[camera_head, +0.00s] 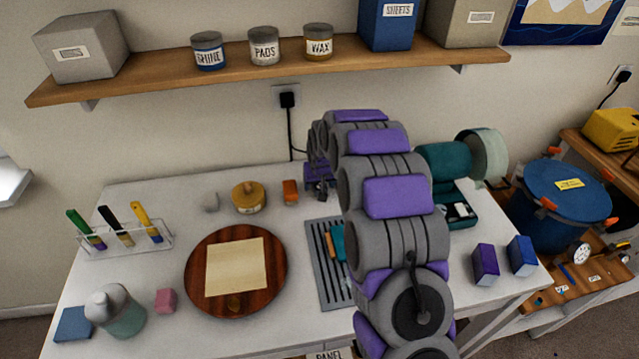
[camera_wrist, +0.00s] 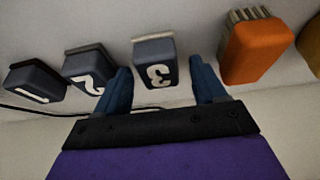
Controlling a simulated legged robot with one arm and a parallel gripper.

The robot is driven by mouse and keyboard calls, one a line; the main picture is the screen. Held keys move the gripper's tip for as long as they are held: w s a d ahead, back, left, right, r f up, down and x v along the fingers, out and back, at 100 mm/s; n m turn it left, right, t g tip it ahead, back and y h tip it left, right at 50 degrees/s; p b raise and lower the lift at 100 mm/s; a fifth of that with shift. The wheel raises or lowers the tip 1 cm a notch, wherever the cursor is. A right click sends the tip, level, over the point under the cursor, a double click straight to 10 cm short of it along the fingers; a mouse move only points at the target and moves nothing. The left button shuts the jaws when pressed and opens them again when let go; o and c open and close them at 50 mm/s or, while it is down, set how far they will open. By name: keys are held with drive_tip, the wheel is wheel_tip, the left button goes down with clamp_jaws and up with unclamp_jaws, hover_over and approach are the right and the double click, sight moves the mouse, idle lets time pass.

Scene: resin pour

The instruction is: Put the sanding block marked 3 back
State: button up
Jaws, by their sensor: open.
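The sanding block marked 3 (camera_wrist: 155,62) is dark grey with a lighter base and a white numeral. In the wrist view it shows between the two blue fingers of my gripper (camera_wrist: 161,72). The fingers are open, with a visible gap on each side of the block. I cannot tell how deep the block sits between them. The block marked 2 (camera_wrist: 90,68) and the block marked 1 (camera_wrist: 35,84) stand in a row to its left. In the head view my arm hides these numbered blocks.
An orange brush (camera_wrist: 253,48) is close to the right finger; it also shows in the head view (camera_head: 290,191). A yellow-lidded tin (camera_head: 248,198) stands left of it. A round wooden board (camera_head: 197,290) and a grey slatted rack (camera_head: 318,247) lie nearer. A shelf (camera_head: 280,72) hangs above.

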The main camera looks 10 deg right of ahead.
drive_tip(key=p+v, duration=0.3)
drive_tip(key=v, duration=0.9)
drive_tip(key=s+r+g, duration=0.2)
drive_tip(key=s, duration=1.4)
drive_tip(key=s+r+g, duration=0.2)
drive_tip(key=s+r, duration=0.1)
drive_tip(key=s, duration=1.2)
drive_tip(key=s+r+g, duration=0.2)
drive_tip(key=s+r, duration=0.1)
drive_tip(key=s, duration=1.3)
drive_tip(key=shift+s+r, duration=0.25)
drive_tip(key=shift+s, duration=0.1)
